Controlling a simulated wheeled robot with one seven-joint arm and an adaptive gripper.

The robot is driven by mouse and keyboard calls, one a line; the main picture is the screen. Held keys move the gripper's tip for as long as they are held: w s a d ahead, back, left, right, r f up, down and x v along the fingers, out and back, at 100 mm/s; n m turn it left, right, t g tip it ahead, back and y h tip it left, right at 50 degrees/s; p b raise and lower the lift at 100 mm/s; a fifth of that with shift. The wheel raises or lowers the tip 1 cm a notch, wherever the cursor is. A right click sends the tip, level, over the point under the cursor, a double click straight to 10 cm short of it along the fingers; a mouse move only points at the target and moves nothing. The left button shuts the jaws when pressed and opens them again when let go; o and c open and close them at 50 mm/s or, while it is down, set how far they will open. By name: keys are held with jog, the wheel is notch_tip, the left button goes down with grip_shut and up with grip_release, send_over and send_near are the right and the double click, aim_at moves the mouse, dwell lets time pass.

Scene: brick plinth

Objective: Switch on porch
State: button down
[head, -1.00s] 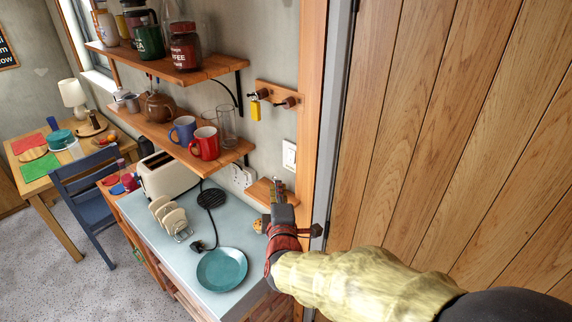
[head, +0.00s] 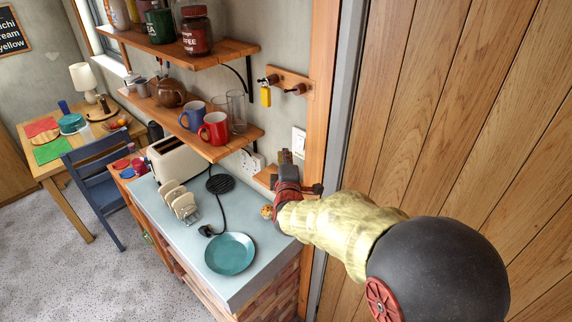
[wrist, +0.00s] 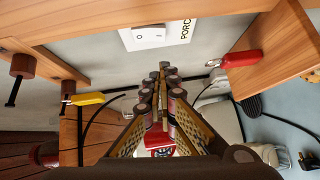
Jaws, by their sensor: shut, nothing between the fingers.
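The porch switch (head: 299,141) is a white wall plate beside the door frame. My gripper (head: 285,157) is shut and empty, just below and left of the switch in the head view. In the wrist view my fingertips (wrist: 166,70) are together and point toward the wall just under the plate. I cannot tell the exact gap to the wall; no contact with the rocker shows.
A small wooden shelf (wrist: 270,55) with a red-handled item (wrist: 240,58) is close on the right in the wrist view. A hook rail (head: 290,82) holds a yellow tag (head: 266,96). The counter below holds a teal plate (head: 230,254) and toaster (head: 176,160). Mugs stand on shelves at left.

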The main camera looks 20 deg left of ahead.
aim_at(300, 143)
jog(key=shift+w+d+f, duration=0.1)
jog(key=shift+w+d, duration=0.3)
jog(key=shift+w, duration=0.45)
jog(key=shift+w+d+f, duration=0.1)
jog(key=shift+w+d, duration=0.3)
jog(key=shift+w, duration=0.4)
jog(key=shift+f, duration=0.15)
jog(key=shift+w+d+f+n+t+b, duration=0.15)
jog(key=shift+w+f+n+t+b, duration=0.2)
jog(key=shift+b, duration=0.75)
jog(key=shift+r, duration=0.35)
jog(key=shift+s, duration=0.1)
